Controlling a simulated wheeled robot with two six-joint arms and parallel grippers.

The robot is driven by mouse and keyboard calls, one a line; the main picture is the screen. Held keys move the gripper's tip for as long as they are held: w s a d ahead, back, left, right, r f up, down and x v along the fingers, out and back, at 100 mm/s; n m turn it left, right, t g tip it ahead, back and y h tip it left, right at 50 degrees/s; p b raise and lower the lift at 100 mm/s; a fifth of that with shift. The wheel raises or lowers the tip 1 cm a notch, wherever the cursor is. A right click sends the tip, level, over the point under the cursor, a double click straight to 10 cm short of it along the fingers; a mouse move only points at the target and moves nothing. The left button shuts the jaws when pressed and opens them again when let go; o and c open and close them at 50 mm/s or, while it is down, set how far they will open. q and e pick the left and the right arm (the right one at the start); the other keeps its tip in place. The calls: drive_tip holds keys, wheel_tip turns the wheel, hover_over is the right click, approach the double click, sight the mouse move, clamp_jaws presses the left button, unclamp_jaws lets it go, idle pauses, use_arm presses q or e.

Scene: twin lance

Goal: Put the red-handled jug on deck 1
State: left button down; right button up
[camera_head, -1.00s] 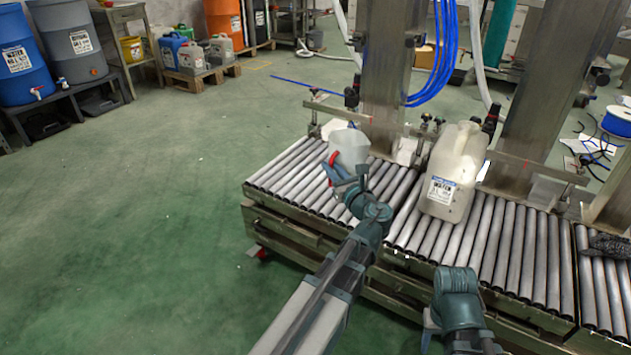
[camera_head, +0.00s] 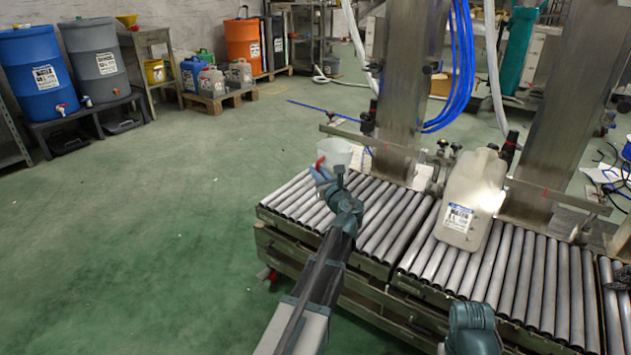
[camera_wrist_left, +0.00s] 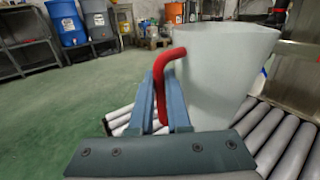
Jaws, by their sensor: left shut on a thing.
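The red-handled jug is a whitish, wide-topped vessel (camera_head: 336,152) at the far left part of the roller conveyor. It also fills the upper right of the left wrist view (camera_wrist_left: 222,72). My left gripper (camera_head: 326,177) is shut on its red handle (camera_wrist_left: 166,75), with one blue finger on each side. The jug looks upright. Its base is hidden, so I cannot tell how far above the rollers it is. The left roller deck (camera_head: 310,197) lies below and beside it. I see no deck number.
A large cream jug with a label (camera_head: 470,200) stands on the middle roller deck (camera_head: 535,270). Steel columns (camera_head: 405,100) rise behind the rollers, with blue hoses (camera_head: 458,70) hanging near. Open green floor (camera_head: 140,230) lies at the left.

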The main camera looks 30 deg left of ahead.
use_arm(q)
drive_tip(key=shift+a, duration=0.1)
drive_tip(key=shift+w+a, duration=0.25)
drive_tip(key=shift+a, duration=0.05)
wheel_tip(320, 180, down, 4)
drive_tip(key=b, duration=0.3)
drive_tip(key=shift+a+r, duration=0.15)
drive_tip(key=shift+r, duration=0.1)
drive_tip(key=c, duration=0.9)
unclamp_jaws()
drive_tip(key=v, duration=1.2)
